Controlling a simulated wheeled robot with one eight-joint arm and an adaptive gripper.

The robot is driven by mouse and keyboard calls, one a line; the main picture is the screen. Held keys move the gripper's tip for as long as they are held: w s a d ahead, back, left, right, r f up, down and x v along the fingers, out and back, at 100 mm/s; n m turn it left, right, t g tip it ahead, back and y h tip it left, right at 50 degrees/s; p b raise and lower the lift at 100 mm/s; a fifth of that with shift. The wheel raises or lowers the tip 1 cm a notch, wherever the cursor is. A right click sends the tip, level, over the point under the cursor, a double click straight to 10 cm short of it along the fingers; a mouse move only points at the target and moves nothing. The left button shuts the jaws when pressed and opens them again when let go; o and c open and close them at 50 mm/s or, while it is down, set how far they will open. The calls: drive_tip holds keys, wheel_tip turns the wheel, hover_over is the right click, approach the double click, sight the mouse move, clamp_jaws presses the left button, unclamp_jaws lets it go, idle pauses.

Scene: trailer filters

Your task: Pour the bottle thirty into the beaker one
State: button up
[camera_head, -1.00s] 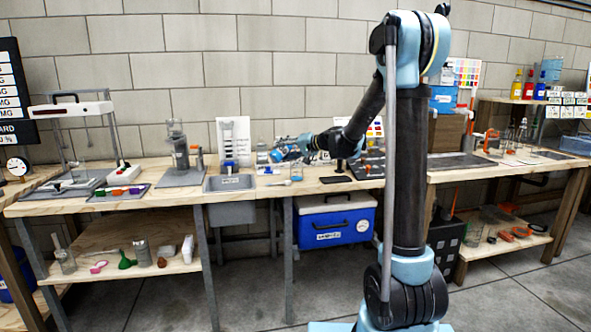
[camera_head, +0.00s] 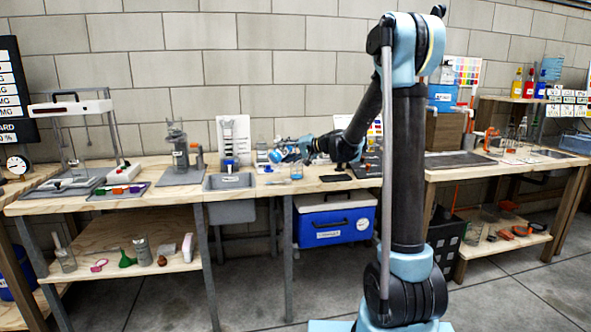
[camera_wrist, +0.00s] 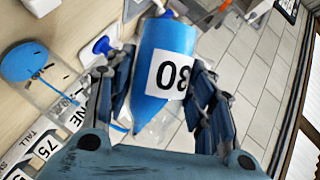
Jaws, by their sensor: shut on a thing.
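My gripper (camera_wrist: 162,98) is shut on bottle thirty (camera_wrist: 170,50), which holds blue liquid and has a white label whose number appears turned over. In the head view my gripper (camera_head: 305,148) holds the bottle (camera_head: 284,153) tilted, nearly on its side, above the bench. Beaker one (camera_head: 296,172) is a clear vessel with blue in it, standing on the bench just below my gripper. In the wrist view the beaker (camera_wrist: 50,92) lies left of the bottle, with a blue disc inside and a label reading ONE beside it. The bottle's mouth is hard to make out.
A grey sink (camera_head: 229,181) is left of the beaker. A white board with a blue-based funnel or flask (camera_head: 231,150) stands behind it. A dark flat pad (camera_head: 336,178) lies to the right. A blue cooler (camera_head: 336,222) sits below the bench.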

drive_tip(key=shift+r+m+g+y+p, duration=0.35)
drive_tip(key=shift+r+m, duration=0.15)
drive_tip(key=shift+m, duration=0.1)
idle(1.3)
drive_tip(key=shift+w+d+r+m+y, duration=0.25)
drive_tip(key=shift+r+m+y, duration=0.15)
drive_tip(key=shift+m, duration=0.1)
idle(1.7)
